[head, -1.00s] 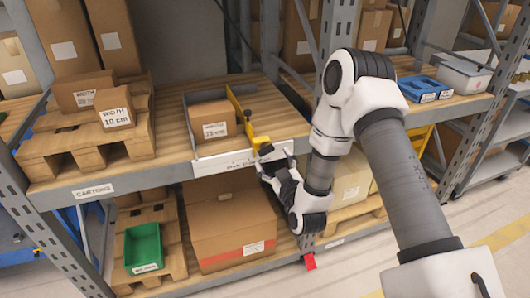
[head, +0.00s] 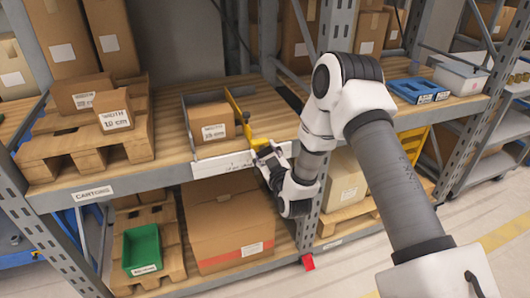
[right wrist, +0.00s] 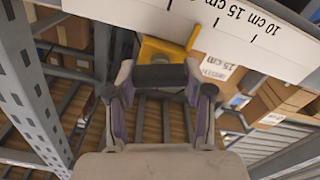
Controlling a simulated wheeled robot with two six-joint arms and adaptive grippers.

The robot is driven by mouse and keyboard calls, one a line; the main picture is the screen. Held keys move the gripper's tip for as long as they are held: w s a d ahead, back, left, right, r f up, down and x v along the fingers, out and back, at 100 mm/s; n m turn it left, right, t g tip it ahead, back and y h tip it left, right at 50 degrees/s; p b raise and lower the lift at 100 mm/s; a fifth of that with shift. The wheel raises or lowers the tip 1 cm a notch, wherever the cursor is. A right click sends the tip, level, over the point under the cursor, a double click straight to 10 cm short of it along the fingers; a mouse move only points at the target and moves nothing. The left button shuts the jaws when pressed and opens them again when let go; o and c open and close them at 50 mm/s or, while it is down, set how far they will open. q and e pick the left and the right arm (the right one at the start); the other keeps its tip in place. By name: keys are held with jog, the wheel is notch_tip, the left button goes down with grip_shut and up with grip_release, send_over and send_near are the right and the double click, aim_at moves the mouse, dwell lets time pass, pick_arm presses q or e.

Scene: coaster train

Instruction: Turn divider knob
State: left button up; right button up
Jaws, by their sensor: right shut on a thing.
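The yellow divider (head: 238,108) stands upright on the shelf, just right of a small labelled carton (head: 212,122). Its yellow front bracket (head: 259,143) reaches over the white ruler strip (head: 222,163) at the shelf edge. My right gripper (head: 268,150) is at this bracket. In the right wrist view, the dark knob (right wrist: 160,76) lies between the fingertips of my right gripper (right wrist: 160,88), in front of the yellow bracket (right wrist: 165,49). The gripper is shut on it. In the head view the fingers mostly hide the knob. My left gripper is not in view.
Cartons (head: 115,120) on a pallet stand left of the divider. Bare shelf boards (head: 273,118) lie to its right, before a grey rack post (head: 310,190). A large carton (head: 228,226) and a green bin (head: 141,249) sit below.

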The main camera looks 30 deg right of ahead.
jog(key=shift+f+m, duration=0.1)
jog(key=shift+m, duration=0.2)
jog(key=m+b, duration=0.3)
jog(key=m, duration=0.1)
jog(key=shift+d+f+m, duration=0.1)
jog(key=shift+m, duration=0.2)
jog(key=m+b, duration=0.3)
jog(key=m, duration=0.2)
jog(key=shift+d, duration=0.1)
jog(key=m+b, duration=0.2)
jog(key=m, duration=0.1)
jog(key=m+b, duration=0.3)
jog(key=shift+d+f+m, duration=0.1)
jog(key=shift+f+m, duration=0.1)
jog(key=shift+m, duration=0.2)
jog(key=shift+r+m+b, duration=0.1)
jog(key=shift+m+b, duration=1.15)
jog(key=shift+m, duration=0.65)
jog(key=o, duration=1.2)
jog(key=shift+c, duration=0.2)
jog(key=shift+s, duration=0.1)
